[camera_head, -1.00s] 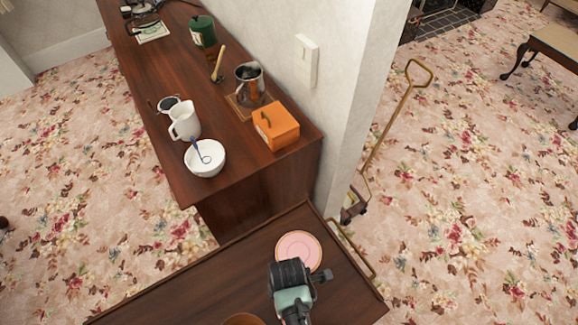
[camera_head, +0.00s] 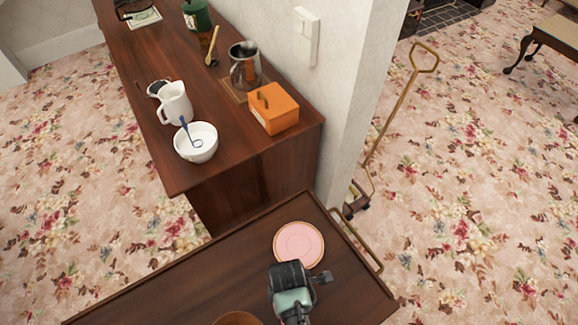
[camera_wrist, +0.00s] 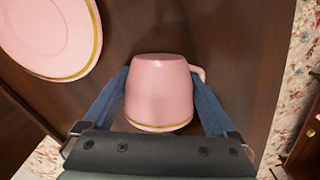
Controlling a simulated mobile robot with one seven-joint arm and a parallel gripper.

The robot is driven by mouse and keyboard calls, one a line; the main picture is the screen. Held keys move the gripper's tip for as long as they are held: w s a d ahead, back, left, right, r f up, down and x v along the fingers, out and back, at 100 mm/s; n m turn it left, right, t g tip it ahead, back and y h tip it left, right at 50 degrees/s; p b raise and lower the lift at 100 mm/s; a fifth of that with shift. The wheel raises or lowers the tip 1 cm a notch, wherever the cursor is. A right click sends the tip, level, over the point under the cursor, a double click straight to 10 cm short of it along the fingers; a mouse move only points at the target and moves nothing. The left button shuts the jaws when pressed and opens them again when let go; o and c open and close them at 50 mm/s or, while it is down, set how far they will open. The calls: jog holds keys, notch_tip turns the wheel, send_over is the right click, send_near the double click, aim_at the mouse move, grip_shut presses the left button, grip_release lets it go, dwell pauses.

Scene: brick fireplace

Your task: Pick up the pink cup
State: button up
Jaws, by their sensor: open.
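The pink cup (camera_wrist: 160,93) shows in the wrist view, upside down in the picture, with a gold rim line and a handle on its right. My gripper (camera_wrist: 162,88) is open, with one blue finger on each side of the cup. I cannot tell whether the fingers touch it. In the head view my gripper (camera_head: 291,278) is over the dark wooden table, and it hides the cup there.
A pink saucer (camera_head: 299,244) with a gold rim lies on the table (camera_head: 200,283) just beyond my gripper. A wooden bowl (camera_head: 238,319) is at the bottom edge. A sideboard holds a white bowl (camera_head: 196,143), a pitcher (camera_head: 174,103) and an orange box (camera_head: 274,108).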

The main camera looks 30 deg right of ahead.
jog(key=shift+r, duration=0.15)
jog(key=c, duration=1.3)
